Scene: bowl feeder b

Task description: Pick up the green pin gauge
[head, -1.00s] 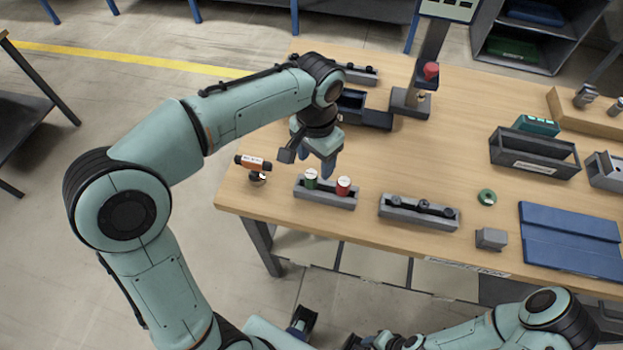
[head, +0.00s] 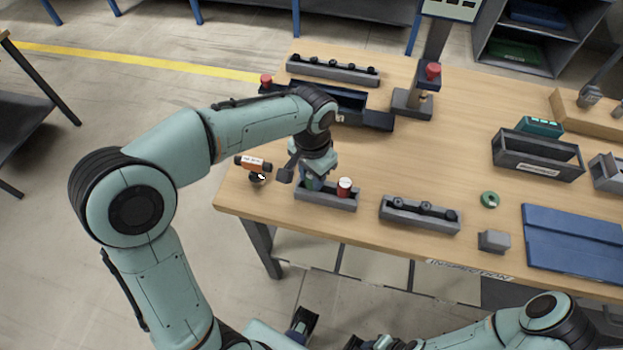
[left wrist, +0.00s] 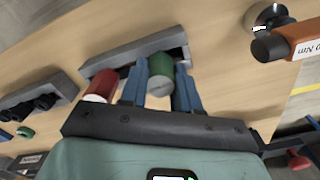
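The green pin gauge (left wrist: 161,68) is a short green cylinder with a pale end face, standing in a grey two-place holder (head: 327,202). In the head view the green gauge (head: 312,184) is partly hidden by my left gripper (head: 314,176). In the left wrist view my left gripper (left wrist: 163,86) is open, its blue fingers on either side of the green gauge, with a visible gap at the right finger. A red gauge (head: 344,188) stands in the same holder, just right of it. My right arm shows at the lower right, but its fingers do not.
An orange-black tool (head: 253,163) lies left of the holder, near the table's edge. A grey rack with black knobs (head: 420,217) is to the right. A dark blue bin (head: 365,115) and a long rack (head: 333,71) are behind. The table's middle is clear.

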